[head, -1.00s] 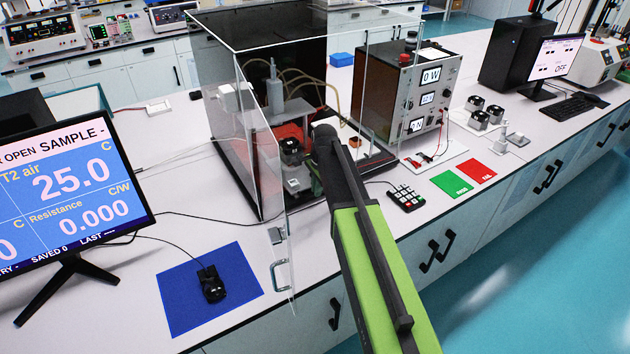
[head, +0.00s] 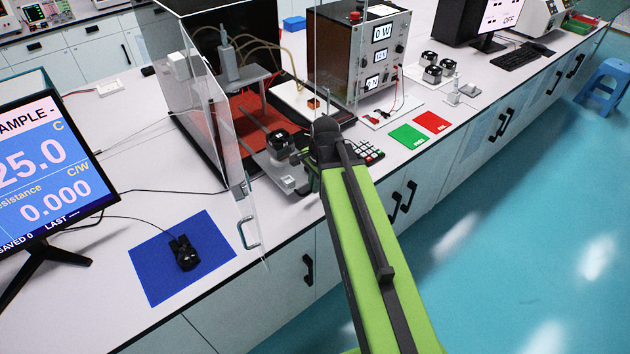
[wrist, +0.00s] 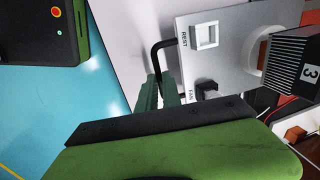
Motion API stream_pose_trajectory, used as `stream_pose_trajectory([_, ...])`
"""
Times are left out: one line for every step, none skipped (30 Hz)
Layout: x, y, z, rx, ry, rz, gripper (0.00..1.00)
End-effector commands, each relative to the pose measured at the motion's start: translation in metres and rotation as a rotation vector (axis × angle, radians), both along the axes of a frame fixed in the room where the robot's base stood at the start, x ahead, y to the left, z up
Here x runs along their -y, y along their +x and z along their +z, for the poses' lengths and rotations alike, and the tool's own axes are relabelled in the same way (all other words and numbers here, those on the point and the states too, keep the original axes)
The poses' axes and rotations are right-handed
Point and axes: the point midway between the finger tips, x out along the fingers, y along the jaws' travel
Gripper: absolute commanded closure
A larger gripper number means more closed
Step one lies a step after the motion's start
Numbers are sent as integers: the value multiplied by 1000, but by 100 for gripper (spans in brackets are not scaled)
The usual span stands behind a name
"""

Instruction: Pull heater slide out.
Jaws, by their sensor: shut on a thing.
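The heater slide is a pale metal plate (head: 277,174) that sticks out of the open front of the clear enclosure, with rails behind it. In the wrist view its plate (wrist: 220,70) bears REST and FAN labels, a white square socket and a small black connector. A finned black heat sink (wrist: 300,62) marked 3 stands on it and also shows in the head view (head: 281,141). My gripper (wrist: 157,90) is shut on the bent black handle (wrist: 158,54) at the plate's edge. In the head view my gripper (head: 304,165) is partly hidden by my arm.
The enclosure's clear door (head: 252,215) stands open left of the slide. The floor in front is clear.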

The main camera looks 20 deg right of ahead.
Motion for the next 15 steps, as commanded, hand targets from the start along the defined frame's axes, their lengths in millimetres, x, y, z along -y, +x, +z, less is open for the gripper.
stream_pose_trajectory([-3,-1,0,-2,8,4,100])
stream_pose_trajectory([-3,-2,0,-2,8,4,100])
stream_pose_trajectory([-3,-2,0,-2,8,4,100])
stream_pose_trajectory([-3,-2,0,-3,9,4,100])
stream_pose_trajectory([-2,-2,0,-3,9,3,100])
stream_pose_trajectory([-2,-2,0,-3,9,3,100])
stream_pose_trajectory([-2,-2,0,-3,9,3,100])
stream_pose_trajectory([-1,-2,0,-3,9,2,100])
stream_pose_trajectory([-1,-2,0,-3,9,1,100])
stream_pose_trajectory([0,-3,0,-3,9,1,100])
stream_pose_trajectory([0,-3,0,-3,9,0,100])
stream_pose_trajectory([0,-3,0,-3,9,0,100])
stream_pose_trajectory([1,-3,0,-3,9,-1,100])
stream_pose_trajectory([1,-3,0,-3,9,-1,88])
stream_pose_trajectory([1,-3,0,-4,8,-3,83])
